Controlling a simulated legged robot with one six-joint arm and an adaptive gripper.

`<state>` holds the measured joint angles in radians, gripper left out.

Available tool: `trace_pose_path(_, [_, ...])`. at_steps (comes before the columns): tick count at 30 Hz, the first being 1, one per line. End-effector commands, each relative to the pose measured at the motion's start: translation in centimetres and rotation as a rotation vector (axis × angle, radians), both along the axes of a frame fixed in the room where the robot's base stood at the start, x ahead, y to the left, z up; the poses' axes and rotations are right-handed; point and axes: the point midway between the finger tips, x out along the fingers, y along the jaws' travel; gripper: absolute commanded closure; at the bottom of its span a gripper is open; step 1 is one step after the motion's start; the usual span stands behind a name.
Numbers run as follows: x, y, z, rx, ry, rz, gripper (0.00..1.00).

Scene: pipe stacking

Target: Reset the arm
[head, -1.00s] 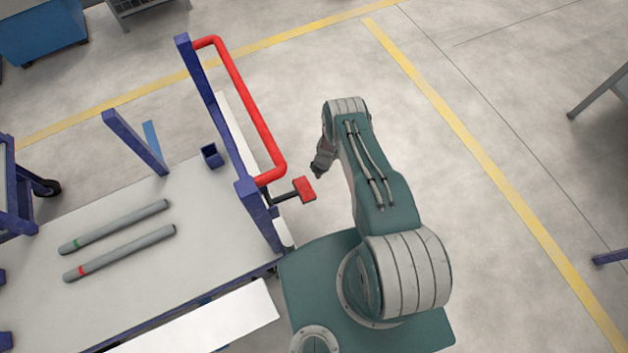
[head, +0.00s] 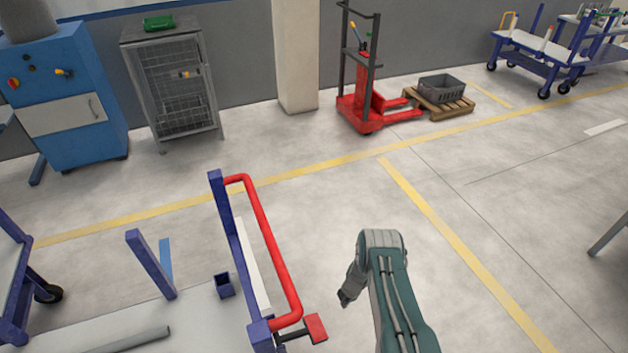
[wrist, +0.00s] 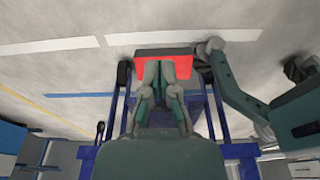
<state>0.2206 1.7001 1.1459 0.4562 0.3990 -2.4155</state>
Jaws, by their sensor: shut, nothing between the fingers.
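My gripper (head: 344,300) hangs from the raised arm in the head view, to the right of the cart's red handle and over open floor. In the wrist view my gripper (wrist: 167,72) shows its two fingers together, shut and empty. A red pedal-like block (wrist: 160,53) appears beyond the fingertips there; the head view shows it on the cart's end (head: 315,328), apart from my gripper. One grey pipe (head: 128,340) lies on the cart top at the lower edge of the head view.
The blue cart with its red handle (head: 262,235) and an upright post (head: 150,263) stands at left. A blue machine (head: 70,95), a wire cage (head: 175,88) and a red lifter (head: 362,105) line the back.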

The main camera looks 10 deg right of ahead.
Motion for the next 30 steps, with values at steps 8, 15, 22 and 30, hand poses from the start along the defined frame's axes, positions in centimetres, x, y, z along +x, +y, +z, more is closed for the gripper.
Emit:
trace_pose_path(8, [3.5, -0.1, 5.5, -0.007, -0.019, -0.076, 1.00])
trace_pose_path(15, [7.9, 0.3, 16.6, -0.013, -0.040, -0.246, 1.00])
trace_pose_path(22, [9.8, 1.1, 27.2, -0.014, -0.060, -0.407, 1.00])
trace_pose_path(30, [9.3, 2.5, 39.1, -0.005, -0.084, -0.601, 1.00])
